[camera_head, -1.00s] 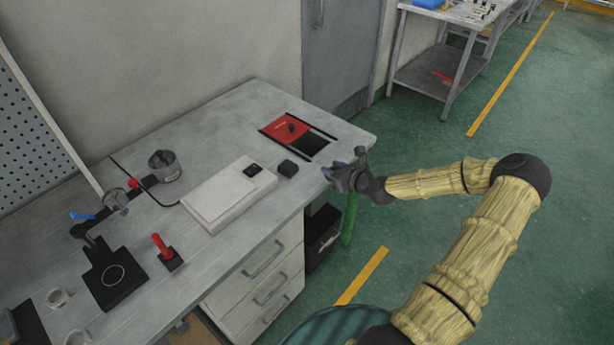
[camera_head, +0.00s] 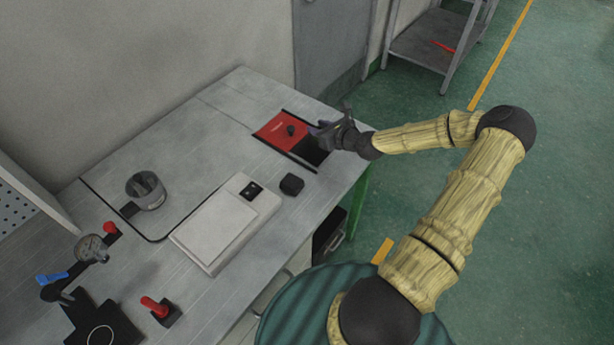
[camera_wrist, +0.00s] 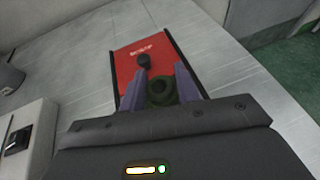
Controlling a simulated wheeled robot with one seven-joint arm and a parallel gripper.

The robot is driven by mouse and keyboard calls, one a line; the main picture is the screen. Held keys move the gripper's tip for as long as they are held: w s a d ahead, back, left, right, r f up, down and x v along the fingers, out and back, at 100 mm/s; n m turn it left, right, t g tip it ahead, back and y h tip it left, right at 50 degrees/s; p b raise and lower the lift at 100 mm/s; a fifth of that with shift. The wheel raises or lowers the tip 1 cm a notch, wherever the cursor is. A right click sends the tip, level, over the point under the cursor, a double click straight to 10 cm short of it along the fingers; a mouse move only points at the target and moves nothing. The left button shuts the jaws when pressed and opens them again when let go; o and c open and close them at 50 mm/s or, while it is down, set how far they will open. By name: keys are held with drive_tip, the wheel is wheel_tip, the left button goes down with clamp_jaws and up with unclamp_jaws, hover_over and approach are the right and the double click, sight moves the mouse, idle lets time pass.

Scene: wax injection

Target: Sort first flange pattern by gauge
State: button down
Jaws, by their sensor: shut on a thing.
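My gripper (camera_head: 320,132) is over the right end of the bench, above the dark opening beside the red sliding cover. In the wrist view its two purple fingers (camera_wrist: 161,82) are shut on a dark green, round flange pattern (camera_wrist: 161,91), with a ring and a raised centre. In the head view the pattern cannot be made out. The red cover (camera_head: 279,133) has a black knob and runs between two dark rails; it also shows in the wrist view (camera_wrist: 129,70), just beyond the pattern. A dial gauge (camera_head: 92,249) stands at the bench's left.
A white box with a dark display (camera_head: 221,228) lies mid-bench, with a small black block (camera_head: 291,184) to its right. A grey cup-like holder (camera_head: 146,190) and a red-handled lever (camera_head: 155,307) stand further left. The bench between the cup and red cover is clear.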

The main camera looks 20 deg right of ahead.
drive_tip(key=shift+w, duration=0.3)
drive_tip(key=shift+s, duration=0.2)
wheel_tip(320, 180, down, 6)
drive_tip(key=b, duration=0.5)
drive_tip(key=c, duration=0.9)
unclamp_jaws()
drive_tip(key=shift+c, duration=0.2)
drive_tip(key=shift+r, duration=0.1)
